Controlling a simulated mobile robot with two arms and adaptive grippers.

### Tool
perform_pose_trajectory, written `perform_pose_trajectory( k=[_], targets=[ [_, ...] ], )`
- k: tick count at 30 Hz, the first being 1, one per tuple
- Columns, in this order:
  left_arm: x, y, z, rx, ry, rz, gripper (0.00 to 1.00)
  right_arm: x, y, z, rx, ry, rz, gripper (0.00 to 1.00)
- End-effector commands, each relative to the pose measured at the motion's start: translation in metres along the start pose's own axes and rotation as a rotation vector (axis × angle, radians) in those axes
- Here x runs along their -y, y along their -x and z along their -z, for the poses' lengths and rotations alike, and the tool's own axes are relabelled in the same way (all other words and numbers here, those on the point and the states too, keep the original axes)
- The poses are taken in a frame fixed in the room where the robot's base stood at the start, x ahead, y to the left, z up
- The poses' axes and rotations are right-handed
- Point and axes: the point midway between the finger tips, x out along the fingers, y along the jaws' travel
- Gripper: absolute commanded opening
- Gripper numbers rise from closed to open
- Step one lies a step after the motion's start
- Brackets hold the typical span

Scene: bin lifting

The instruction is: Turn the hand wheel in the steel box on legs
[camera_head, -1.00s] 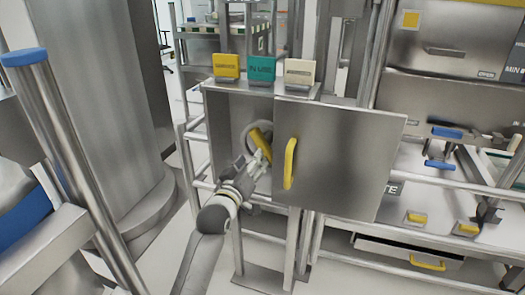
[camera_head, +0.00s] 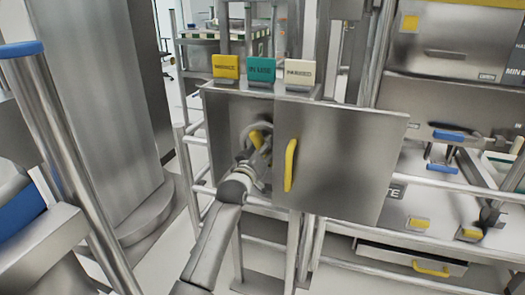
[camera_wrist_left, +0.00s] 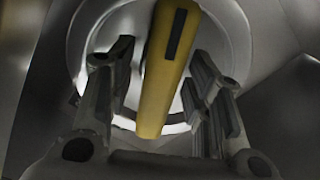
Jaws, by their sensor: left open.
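The steel box on legs (camera_head: 226,110) stands in the middle of the head view, its door (camera_head: 345,150) swung open to the right. Inside it is the grey hand wheel (camera_head: 245,133) with a yellow bar (camera_head: 257,137) across it. In the left wrist view, the wheel's pale ring (camera_wrist_left: 82,40) lies behind the yellow bar (camera_wrist_left: 163,85), which has a dark slot. My left gripper (camera_wrist_left: 160,88) is open, its fingers on either side of the bar with gaps visible. In the head view my left gripper (camera_head: 254,158) reaches into the box, partly hidden by its wrist. My right gripper is not in view.
The open door has a yellow handle (camera_head: 290,165) close to the right of my left arm. Yellow, teal and cream signs (camera_head: 261,69) stand on the box top. A steel rail post (camera_head: 60,140) is at left. A bench with drawers (camera_head: 420,225) is at right.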

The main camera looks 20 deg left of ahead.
Motion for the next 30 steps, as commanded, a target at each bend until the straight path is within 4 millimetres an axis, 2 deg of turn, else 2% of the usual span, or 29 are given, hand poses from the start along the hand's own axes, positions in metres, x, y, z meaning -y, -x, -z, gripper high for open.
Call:
perform_pose_trajectory(
  k=[3, 14, 30],
  targets=[
    [0.0001, 0.0001, 0.0001, 0.0, 0.0, 0.0, 0.45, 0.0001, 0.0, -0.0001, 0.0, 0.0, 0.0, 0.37],
    [0.0003, 0.0003, -0.0002, 0.0, 0.0, 0.0, 0.0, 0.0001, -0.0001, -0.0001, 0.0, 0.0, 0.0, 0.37],
    [0.0033, 0.0005, 0.0009, 0.002, 0.016, 0.002, 0.0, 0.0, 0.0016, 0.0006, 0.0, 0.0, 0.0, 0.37]
  ],
)
